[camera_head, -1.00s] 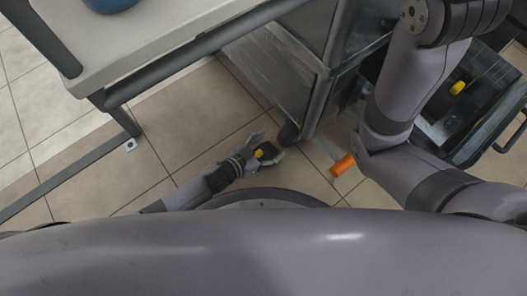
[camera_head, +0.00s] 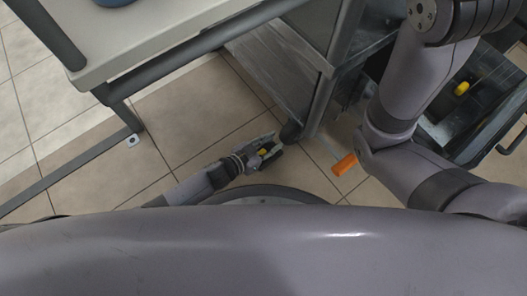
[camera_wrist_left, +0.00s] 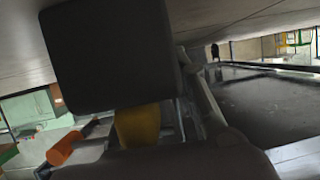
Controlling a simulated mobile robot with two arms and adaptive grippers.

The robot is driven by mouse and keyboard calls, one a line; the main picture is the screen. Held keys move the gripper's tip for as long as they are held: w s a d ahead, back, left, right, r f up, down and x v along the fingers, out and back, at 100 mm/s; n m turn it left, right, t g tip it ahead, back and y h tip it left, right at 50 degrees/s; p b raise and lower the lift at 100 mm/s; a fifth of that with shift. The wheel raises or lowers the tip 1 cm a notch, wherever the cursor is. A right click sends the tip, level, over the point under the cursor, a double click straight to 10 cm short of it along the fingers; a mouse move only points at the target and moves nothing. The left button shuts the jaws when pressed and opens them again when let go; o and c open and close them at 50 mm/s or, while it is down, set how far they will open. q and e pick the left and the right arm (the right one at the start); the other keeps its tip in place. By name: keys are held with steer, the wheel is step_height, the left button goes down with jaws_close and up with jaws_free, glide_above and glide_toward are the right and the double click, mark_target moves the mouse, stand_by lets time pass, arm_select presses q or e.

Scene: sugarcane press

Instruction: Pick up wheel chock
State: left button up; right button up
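My left gripper (camera_head: 265,149) is low over the floor beside the cart's caster in the head view. Its fingers are drawn in around a small dark object with a yellow part, which I take as the wheel chock (camera_head: 264,152). In the left wrist view, the yellow part (camera_wrist_left: 138,125) shows below a large dark block close to the camera. The fingers cover much of it, and I cannot tell if it touches the floor. My right arm is at the right, but its gripper is not in view.
A grey cart (camera_head: 285,70) with a dark caster (camera_head: 290,131) stands just right of the left gripper. An orange handle (camera_head: 344,165) sticks out farther right. A pale table (camera_head: 150,45) is upper left. Another yellow piece (camera_head: 461,88) shows over a dark tray. Tiled floor is clear at left.

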arm_select(q)
steer(key=shift+s, duration=0.1)
jaws_close()
steer(key=shift+f, duration=0.1)
steer(key=shift+d, duration=0.1)
stand_by(0.4)
